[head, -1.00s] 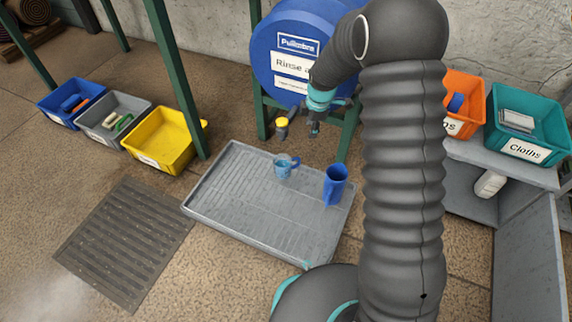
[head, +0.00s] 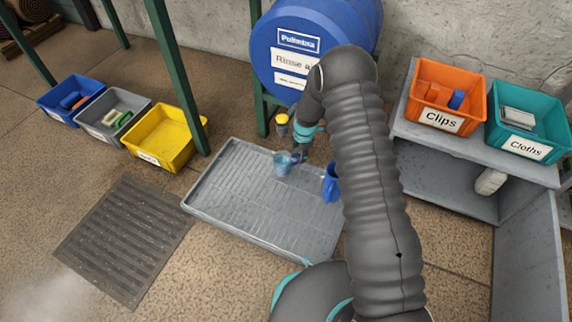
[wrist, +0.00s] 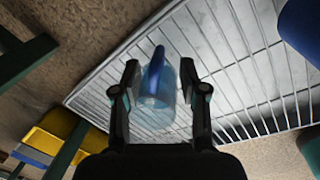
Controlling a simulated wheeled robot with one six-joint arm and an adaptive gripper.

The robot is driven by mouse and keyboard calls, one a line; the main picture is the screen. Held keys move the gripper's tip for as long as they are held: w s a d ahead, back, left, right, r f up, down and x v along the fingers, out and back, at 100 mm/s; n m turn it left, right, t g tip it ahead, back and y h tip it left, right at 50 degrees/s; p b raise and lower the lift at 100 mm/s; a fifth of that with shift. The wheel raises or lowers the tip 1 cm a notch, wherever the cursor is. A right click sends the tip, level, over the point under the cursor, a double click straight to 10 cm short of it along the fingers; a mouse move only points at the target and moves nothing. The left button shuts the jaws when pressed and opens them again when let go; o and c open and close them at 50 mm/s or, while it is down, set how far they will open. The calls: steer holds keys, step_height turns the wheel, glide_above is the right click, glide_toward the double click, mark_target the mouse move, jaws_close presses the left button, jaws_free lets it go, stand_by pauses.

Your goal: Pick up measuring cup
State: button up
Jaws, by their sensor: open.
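The measuring cup (head: 282,165) is a see-through light-blue cup with a darker blue handle. It stands in the grey ribbed tray (head: 232,205), near the tray's back edge. In the wrist view the cup (wrist: 157,88) shows between the two open fingers of my gripper (wrist: 160,82), its blue handle pointing up the picture. The fingers are on either side of it, and I see a gap at the right finger; whether the left finger touches is unclear. In the head view my gripper (head: 299,152) is just behind and right of the cup, its fingertips partly hidden.
A blue pitcher (head: 331,184) stands in the tray to the right, partly behind my arm. The blue barrel (head: 285,65) on a green stand is behind the tray. A yellow bin (head: 160,145) is to the left. The tray's left part is clear.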

mark_target(298, 161)
steer(key=shift+w+a+f+b, duration=0.1)
steer(key=shift+w+f, duration=0.05)
steer(key=shift+f, duration=0.9)
steer(key=shift+w+a+f+b, duration=0.1)
steer(key=shift+f+b, duration=0.05)
steer(key=shift+f, duration=0.85)
steer(key=shift+w+a+f+b, duration=0.1)
steer(key=shift+w+f, duration=0.05)
steer(key=shift+f, duration=0.9)
jaws_close()
